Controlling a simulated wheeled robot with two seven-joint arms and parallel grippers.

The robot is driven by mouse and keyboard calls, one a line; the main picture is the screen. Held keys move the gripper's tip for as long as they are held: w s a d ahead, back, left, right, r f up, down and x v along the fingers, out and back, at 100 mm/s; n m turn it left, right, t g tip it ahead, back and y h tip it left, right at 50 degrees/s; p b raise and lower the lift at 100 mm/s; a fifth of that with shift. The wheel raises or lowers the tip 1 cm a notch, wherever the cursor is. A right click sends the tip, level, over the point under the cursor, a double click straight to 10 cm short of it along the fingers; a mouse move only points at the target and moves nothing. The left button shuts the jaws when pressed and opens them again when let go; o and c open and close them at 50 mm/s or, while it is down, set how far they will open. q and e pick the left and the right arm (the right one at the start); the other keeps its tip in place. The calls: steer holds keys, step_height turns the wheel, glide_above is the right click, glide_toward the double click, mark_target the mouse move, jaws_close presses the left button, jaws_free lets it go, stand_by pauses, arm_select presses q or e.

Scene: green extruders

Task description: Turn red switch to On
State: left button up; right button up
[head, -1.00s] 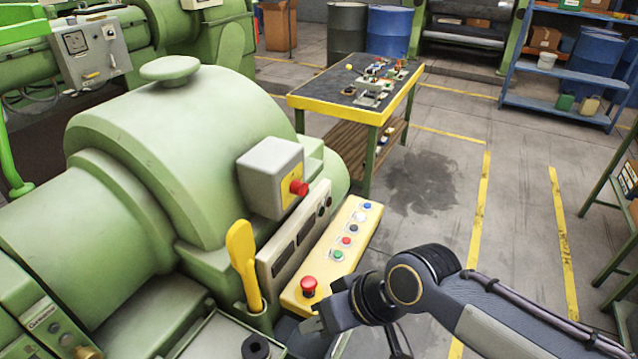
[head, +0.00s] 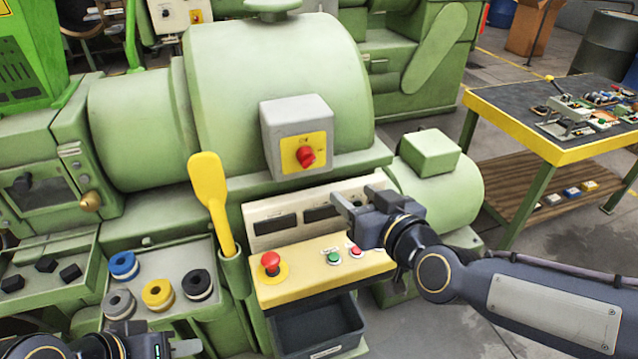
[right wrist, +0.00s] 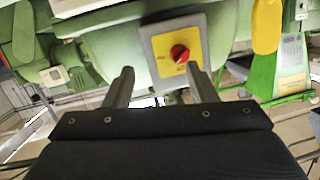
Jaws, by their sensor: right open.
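The red switch (head: 306,156) is a rotary knob on a yellow plate, on the front of a grey box (head: 283,118) fixed to the green machine. The right wrist view shows the same red switch (right wrist: 180,54) beyond the fingers, apart from them. The plate's lettering is too small to read. My right gripper (head: 350,213) is open and empty, below and to the right of the switch, in front of the white display panel. In the right wrist view its two fingers (right wrist: 160,88) stand wide apart. My left gripper (head: 186,348) is partly in view at the bottom left, its jaws unclear.
The yellow button panel (head: 312,280), with a red mushroom button (head: 270,263), sits below the switch box. A yellow paddle (head: 212,200) stands upright left of the switch. Black, blue, grey and yellow rings lie at lower left. A work table (head: 560,140) is at right.

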mark_target(311, 164)
steer(key=w+a+t, duration=0.1)
steer(key=w+a, duration=0.1)
steer(key=w, duration=0.1)
steer(key=w+a+n, duration=0.1)
steer(key=w+a, duration=0.2)
steer(key=w+a+t, duration=0.1)
steer(key=w+a, duration=0.2)
steer(key=shift+w+r+t+b, duration=0.2)
steer(key=shift+t+b, duration=0.1)
arm_select(q)
steer(key=shift+a+f, duration=0.2)
steer(key=shift+f, duration=0.7)
arm_select(e)
steer(key=c, duration=1)
arm_select(q)
steer(key=shift+f, duration=0.15)
arm_select(e)
steer(key=shift+o, duration=0.2)
